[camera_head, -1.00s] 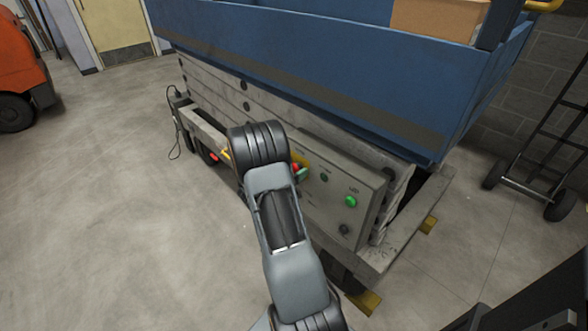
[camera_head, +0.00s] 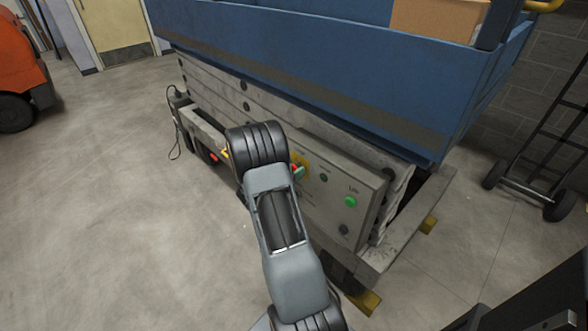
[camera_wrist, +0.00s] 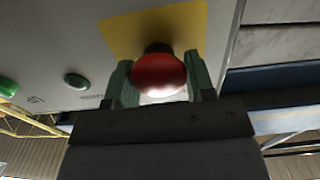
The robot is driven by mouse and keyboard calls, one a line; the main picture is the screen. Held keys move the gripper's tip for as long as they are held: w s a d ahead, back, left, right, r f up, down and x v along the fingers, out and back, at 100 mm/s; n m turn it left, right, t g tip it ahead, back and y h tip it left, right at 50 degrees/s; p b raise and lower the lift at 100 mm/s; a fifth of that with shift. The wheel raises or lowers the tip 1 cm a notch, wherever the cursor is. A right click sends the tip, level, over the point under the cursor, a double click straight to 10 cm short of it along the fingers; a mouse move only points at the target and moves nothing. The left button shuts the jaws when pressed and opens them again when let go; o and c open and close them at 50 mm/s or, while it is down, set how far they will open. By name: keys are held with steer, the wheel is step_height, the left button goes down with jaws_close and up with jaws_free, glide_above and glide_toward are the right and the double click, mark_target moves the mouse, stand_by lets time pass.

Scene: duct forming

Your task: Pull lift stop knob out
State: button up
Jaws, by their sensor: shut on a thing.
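The red mushroom-shaped lift stop knob (camera_wrist: 158,77) stands on a dark stem in front of a yellow backing plate (camera_wrist: 118,34) in the wrist view. My gripper (camera_wrist: 159,66) has a green-padded finger on each side of the knob and is shut on it. In the head view a small part of the red knob (camera_head: 294,167) shows beside a green finger of my gripper (camera_head: 299,171). The rest of the gripper is hidden behind my arm. The grey control panel (camera_head: 325,205) carries the knob on the side of the lift.
The panel also has a green button (camera_head: 350,202), a dark button (camera_head: 323,178) and a dark knob (camera_head: 344,230). The blue lift platform (camera_head: 330,60) overhangs the panel. A hand truck (camera_head: 545,150) stands at right.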

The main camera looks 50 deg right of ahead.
steer(key=shift+a+f, duration=0.1)
steer(key=shift+a, duration=0.5)
steer(key=o, duration=1.3)
steer(key=shift+c, duration=0.2)
steer(key=w+a, duration=0.1)
steer(key=a, duration=1.3)
steer(key=shift+p, duration=0.4)
steer(key=shift+d, duration=0.1)
